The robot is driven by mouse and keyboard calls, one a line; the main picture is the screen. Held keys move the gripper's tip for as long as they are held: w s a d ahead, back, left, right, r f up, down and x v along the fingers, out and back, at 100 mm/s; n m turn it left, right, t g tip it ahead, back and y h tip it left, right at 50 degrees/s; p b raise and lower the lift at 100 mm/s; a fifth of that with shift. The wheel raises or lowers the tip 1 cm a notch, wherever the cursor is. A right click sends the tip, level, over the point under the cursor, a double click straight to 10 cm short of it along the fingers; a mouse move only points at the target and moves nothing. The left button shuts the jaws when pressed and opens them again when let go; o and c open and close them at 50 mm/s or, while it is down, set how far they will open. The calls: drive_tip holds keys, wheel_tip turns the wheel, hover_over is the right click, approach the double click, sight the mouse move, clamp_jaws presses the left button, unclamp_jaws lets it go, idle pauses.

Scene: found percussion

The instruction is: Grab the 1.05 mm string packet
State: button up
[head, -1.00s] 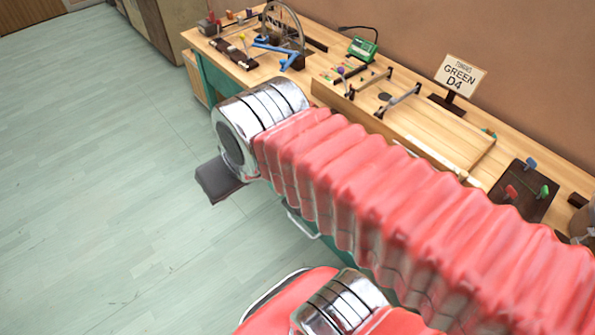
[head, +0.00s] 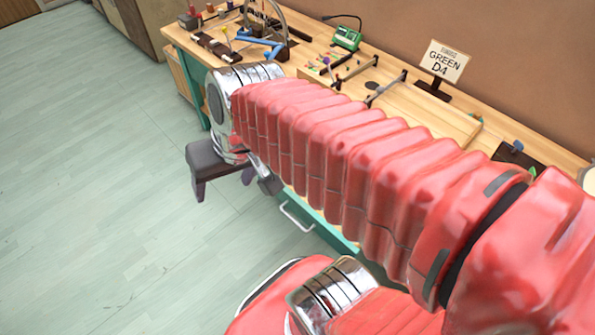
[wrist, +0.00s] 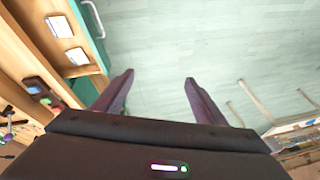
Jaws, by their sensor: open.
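Two small packets with white and blue faces, an upper one (wrist: 60,27) and a lower one (wrist: 77,56), lie in a wooden compartment at the upper left of the wrist view. Their print is too small to read, so I cannot tell which is 1.05 mm. My gripper (wrist: 158,78) is open and empty, with the floor between its fingers; the packets are left of the left finger. In the head view my gripper (head: 222,188) hangs at the arm's end, in front of the bench. No packet shows in the head view; my arm hides part of the bench front.
A green drawer front with a pale handle (wrist: 94,18) stands between packets and open floor; its handle also shows in the head view (head: 297,216). The bench top carries a green box (head: 346,38), a "GREEN D4" sign (head: 443,62) and tools. The floor (head: 90,200) at left is clear.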

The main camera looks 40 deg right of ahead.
drive_tip(key=o, duration=0.3)
drive_tip(key=f+m+y, duration=0.1)
drive_tip(key=w+f+m+y, duration=0.1)
drive_tip(key=f+m, duration=0.1)
drive_tip(key=w+f+m+g, duration=0.1)
drive_tip(key=shift+w+d+f+y, duration=0.2)
drive_tip(key=shift+w+y, duration=0.05)
drive_tip(key=shift+y, duration=0.15)
drive_tip(key=w+d+f+m+t+y, duration=0.4)
drive_tip(key=w+d+f+m, duration=0.5)
drive_tip(key=m, duration=0.4)
drive_tip(key=s+d+f+m+t+h, duration=0.1)
drive_tip(key=d+f+m+t+h, duration=0.1)
drive_tip(key=d+f+m, duration=0.2)
drive_tip(key=s+d+f+m+t+h, duration=0.1)
drive_tip(key=d+f+m, duration=0.4)
drive_tip(key=d, duration=0.6)
drive_tip(key=s+d+f+m+t+h, duration=0.1)
drive_tip(key=d+f+m+t+h, duration=0.2)
drive_tip(key=d+m, duration=0.3)
drive_tip(key=shift+d+f+h, duration=0.2)
drive_tip(key=shift+d+f, duration=0.15)
drive_tip(key=shift+d, duration=0.2)
drive_tip(key=shift+d+f+h, duration=0.2)
drive_tip(key=shift+d+f, duration=0.15)
drive_tip(key=shift+d, duration=0.2)
drive_tip(key=shift+f, duration=0.15)
